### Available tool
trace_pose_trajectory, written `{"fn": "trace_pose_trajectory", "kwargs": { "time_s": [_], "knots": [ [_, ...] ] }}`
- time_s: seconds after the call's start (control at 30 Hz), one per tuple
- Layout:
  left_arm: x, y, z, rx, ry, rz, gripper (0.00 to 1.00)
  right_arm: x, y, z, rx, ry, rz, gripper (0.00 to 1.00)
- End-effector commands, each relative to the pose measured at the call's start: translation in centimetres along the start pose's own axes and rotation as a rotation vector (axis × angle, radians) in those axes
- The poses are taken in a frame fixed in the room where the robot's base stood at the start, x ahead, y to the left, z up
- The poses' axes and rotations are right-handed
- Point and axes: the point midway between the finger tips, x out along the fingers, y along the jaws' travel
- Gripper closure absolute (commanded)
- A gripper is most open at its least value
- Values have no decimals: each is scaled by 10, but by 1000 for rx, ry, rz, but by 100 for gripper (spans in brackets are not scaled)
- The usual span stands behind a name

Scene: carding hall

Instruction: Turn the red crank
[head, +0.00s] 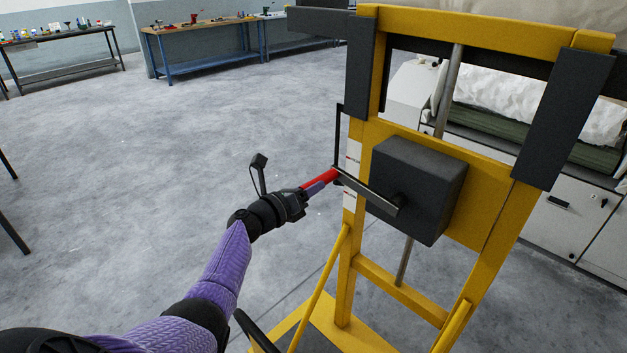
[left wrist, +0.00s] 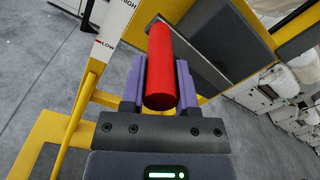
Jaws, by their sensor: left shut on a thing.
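The red crank handle (head: 320,180) sticks out from a dark metal crank arm (head: 368,192) on a dark grey gearbox (head: 420,185) fixed to a yellow frame. My left gripper (head: 312,188) is shut around the red handle. In the left wrist view the red handle (left wrist: 161,70) lies between the two purple fingers of my left gripper (left wrist: 161,85), one on each side. In the head view the crank arm points to the left and slightly up from the gearbox. My right gripper is not in view.
The yellow frame (head: 480,200) has dark pads on its uprights and a base on the floor. A LOW and HIGH scale (left wrist: 110,40) shows beside the handle. Workbenches (head: 200,45) stand at the back. The grey floor (head: 130,130) left of the frame is clear.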

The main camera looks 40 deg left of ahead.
Motion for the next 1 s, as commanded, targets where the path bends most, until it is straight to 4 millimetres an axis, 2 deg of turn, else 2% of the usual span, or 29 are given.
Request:
{"fn": "trace_pose_trajectory", "kwargs": {
  "time_s": [0.1, 0.43, 0.7, 1.0],
  "knots": [
    [0, 10, -18, -111, 2, 3, 100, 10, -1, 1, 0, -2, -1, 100],
    [0, 24, -62, -423, 2, 1, 100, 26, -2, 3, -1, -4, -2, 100],
    [0, 25, -94, -647, 2, 1, 100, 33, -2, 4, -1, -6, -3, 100],
    [0, 21, -118, -813, 2, 1, 100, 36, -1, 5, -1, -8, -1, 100]
  ]
}}
